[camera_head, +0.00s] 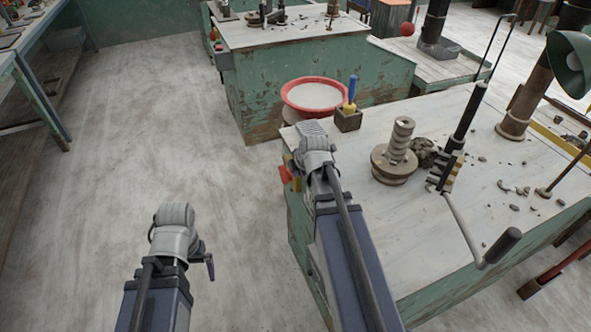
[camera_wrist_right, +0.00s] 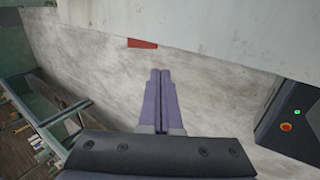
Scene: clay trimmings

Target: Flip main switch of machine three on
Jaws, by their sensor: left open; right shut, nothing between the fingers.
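A green bench with a pale, worn top (camera_head: 440,130) stands at the right in the head view. A red part (camera_head: 285,174) with a yellow piece (camera_head: 296,184) shows on its left side, partly behind my right arm; I cannot read a switch position. My right gripper (camera_head: 313,136) is beside that bench's left edge. In the right wrist view its fingers (camera_wrist_right: 160,72) are shut and empty, pointing toward a small red piece (camera_wrist_right: 142,43) at a white panel's edge, apart from it in the picture. My left gripper (camera_head: 175,225) is open over bare floor; its fingers are mostly hidden.
On the bench are a ribbed spindle (camera_head: 400,140), a crank handle (camera_head: 500,245) and a small box (camera_head: 348,118) of tools. A red basin (camera_head: 314,97) stands behind. Another green bench (camera_head: 285,35) is farther back. The floor at left is clear.

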